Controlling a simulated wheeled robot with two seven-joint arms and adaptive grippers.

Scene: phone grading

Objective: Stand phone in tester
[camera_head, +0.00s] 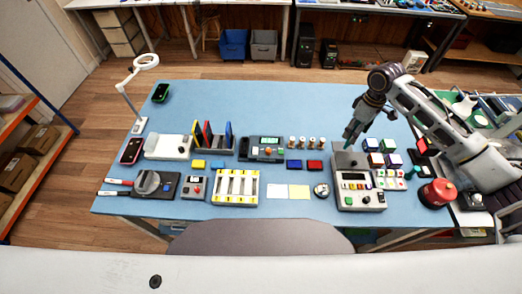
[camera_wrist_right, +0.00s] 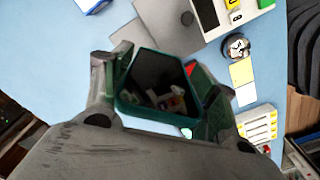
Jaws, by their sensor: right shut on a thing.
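The phone (camera_wrist_right: 160,80), with a dark glossy face and a teal rim, is between the fingers of my right gripper (camera_wrist_right: 160,95) in the right wrist view. In the head view my right gripper (camera_head: 352,132) is shut on it, above the back edge of the tester. The phone is mostly hidden there; whether it touches the tester I cannot tell. The tester is likely the pale box (camera_head: 360,200) with a grey back plate (camera_head: 349,160), a display and buttons. Part of it shows in the right wrist view (camera_wrist_right: 243,12). My left gripper is not in view.
Two other phones lie at left, one green-edged (camera_head: 160,92), one red-edged (camera_head: 131,151). Coloured blocks (camera_head: 375,160) and a red round pot (camera_head: 437,192) stand right of the tester. A lamp (camera_head: 145,63) stands at left. The blue table (camera_head: 250,105) is clear at the back.

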